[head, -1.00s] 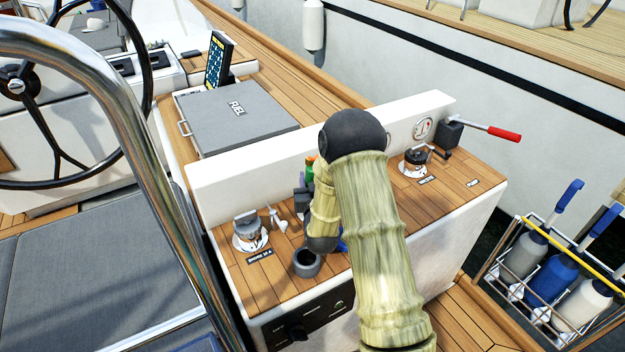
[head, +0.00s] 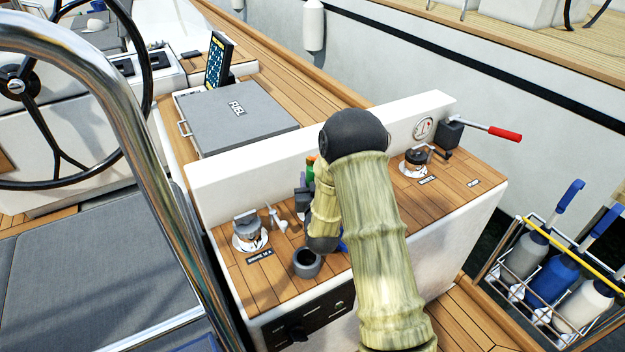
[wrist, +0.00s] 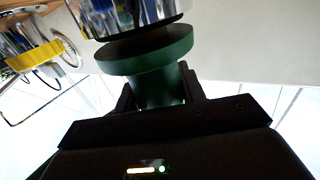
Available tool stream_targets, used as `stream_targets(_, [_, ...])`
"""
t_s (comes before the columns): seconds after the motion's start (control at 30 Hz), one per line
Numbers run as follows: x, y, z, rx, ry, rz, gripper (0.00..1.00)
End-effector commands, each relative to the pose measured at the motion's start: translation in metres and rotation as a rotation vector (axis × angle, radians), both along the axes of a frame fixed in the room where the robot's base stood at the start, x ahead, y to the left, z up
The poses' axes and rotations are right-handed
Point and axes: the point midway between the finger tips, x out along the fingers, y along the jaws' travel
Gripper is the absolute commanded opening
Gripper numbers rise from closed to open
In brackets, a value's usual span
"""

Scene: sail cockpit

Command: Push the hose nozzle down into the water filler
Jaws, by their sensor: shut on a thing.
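In the wrist view my gripper (wrist: 158,92) is shut on a dark green cylindrical part with a wide round flange, which I take to be the hose nozzle (wrist: 150,62). Just beyond the flange is a shiny metal round body (wrist: 125,15) with a dark rim; I cannot tell whether the two touch or whether this is the water filler.
Around my arm on the teak-topped console are a grey cup (head: 307,263), a lidded fitting (head: 248,231), a round metal fitting with a black handle (head: 415,160) and a red-tipped lever (head: 490,131). A white upstand (head: 235,175) runs behind.

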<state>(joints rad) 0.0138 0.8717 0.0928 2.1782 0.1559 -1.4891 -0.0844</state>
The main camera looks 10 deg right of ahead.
Motion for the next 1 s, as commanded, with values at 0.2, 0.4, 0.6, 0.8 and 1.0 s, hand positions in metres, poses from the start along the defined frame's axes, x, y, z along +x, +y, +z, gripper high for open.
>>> stream_targets(0.2, [0.0004,0.0006,0.0004,0.000,-0.004,0.000,0.03])
stream_targets(0.4, [0.0003,0.0009,0.0008,0.000,-0.003,0.000,0.03])
stream_targets(0.6, [0.0003,0.0009,0.0011,0.000,-0.003,0.000,0.03])
stream_targets(0.8, [0.0003,0.0009,-0.0010,0.000,-0.003,0.000,0.03])
stream_targets(1.0, [0.0003,0.0009,-0.0044,0.000,-0.003,0.000,0.03])
